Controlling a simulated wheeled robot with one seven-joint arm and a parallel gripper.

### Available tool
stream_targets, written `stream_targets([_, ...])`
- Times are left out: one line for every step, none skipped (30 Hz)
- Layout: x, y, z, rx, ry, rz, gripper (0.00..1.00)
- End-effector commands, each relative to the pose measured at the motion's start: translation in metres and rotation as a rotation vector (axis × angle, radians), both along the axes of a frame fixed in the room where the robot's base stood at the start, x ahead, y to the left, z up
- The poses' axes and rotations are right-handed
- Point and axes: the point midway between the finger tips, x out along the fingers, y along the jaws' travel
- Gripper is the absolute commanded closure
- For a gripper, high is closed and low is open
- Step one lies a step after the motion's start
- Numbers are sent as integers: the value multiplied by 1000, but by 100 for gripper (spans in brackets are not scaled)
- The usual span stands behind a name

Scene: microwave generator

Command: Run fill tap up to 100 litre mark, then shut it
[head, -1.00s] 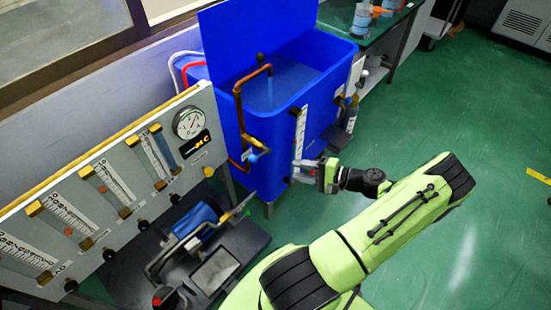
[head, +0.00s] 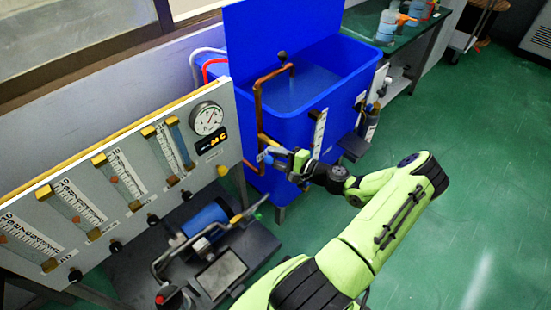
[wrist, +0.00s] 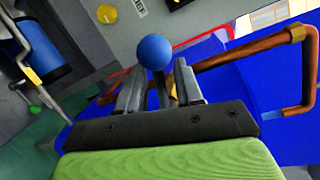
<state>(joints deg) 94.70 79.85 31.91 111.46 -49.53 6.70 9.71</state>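The blue tank (head: 285,170) has a white level strip (head: 318,133) on its front; its marks are too small to read. Water (head: 305,88) shows inside. The copper fill pipe (head: 258,105) rises in front and bends over the rim; it also shows in the wrist view (wrist: 245,50). A short pale-blue stream shows at its spout (wrist: 285,112). The tap's blue ball knob (wrist: 154,52) is at my gripper's fingertips, with a grey stem behind it between the fingers. My gripper (head: 275,156) has its fingers apart (wrist: 160,78); firm contact with the knob cannot be seen.
A grey panel (head: 130,160) with flow tubes and a round gauge (head: 206,118) stands left of the tank. A blue pump (head: 207,220) on a dark base lies below it. A bench (head: 412,38) with containers is behind right. The green floor at right is clear.

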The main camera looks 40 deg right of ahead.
Motion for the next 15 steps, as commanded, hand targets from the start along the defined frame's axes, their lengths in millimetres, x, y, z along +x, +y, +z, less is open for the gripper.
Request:
stream_targets([1,0,0,0,0,0,65])
stream_targets([1,0,0,0,0,0,65])
stream_targets([0,0,0,0,0,0,65])
stream_targets([0,0,0,0,0,0,65])
stream_targets([0,0,0,0,0,0,65])
stream_targets([0,0,0,0,0,0,66])
stream_targets([0,0,0,0,0,0,71])
stream_targets([0,0,0,0,0,0,75])
stream_targets([0,0,0,0,0,0,81])
stream_targets([0,0,0,0,0,0,86])
stream_targets([0,0,0,0,0,0,91])
stream_targets([0,0,0,0,0,0,97])
stream_targets([0,0,0,0,0,0,100])
stream_targets([0,0,0,0,0,0,100])
stream_targets([0,0,0,0,0,0,100])
